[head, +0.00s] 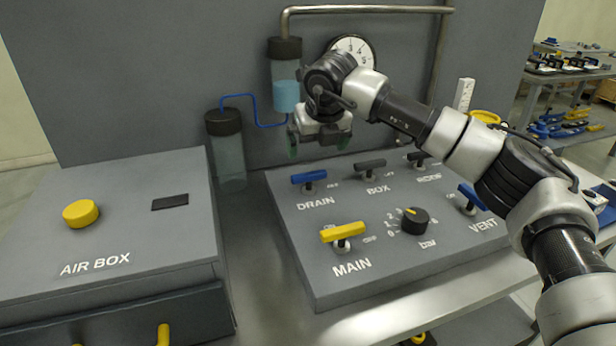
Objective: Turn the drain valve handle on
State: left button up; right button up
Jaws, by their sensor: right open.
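The drain valve handle (309,176) is a blue bar on a short stem, above the DRAIN label at the back left of the grey panel (290,262). It lies roughly left to right in the picture. My right arm reaches in from the right. My right gripper (318,148) is open and empty, pointing down just above and behind the drain handle in the picture, apart from it. My left gripper is not in view.
The panel also bears a yellow MAIN handle (343,232), a dark BOX handle (370,164), a blue VENT handle (471,196) and a bar knob (415,220). A clear cylinder (228,160) with a blue hose stands left of my gripper. The AIR BOX (130,225) is at the left.

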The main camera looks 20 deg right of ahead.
aim_at(310, 175)
jog(key=p+x, duration=0.1)
jog(key=x, duration=0.8)
jog(key=shift+f+p, duration=0.3)
jog(key=shift+f, duration=0.15)
jog(key=shift+c, duration=0.3)
jog(key=c, duration=0.6)
jog(key=shift+o, duration=0.2)
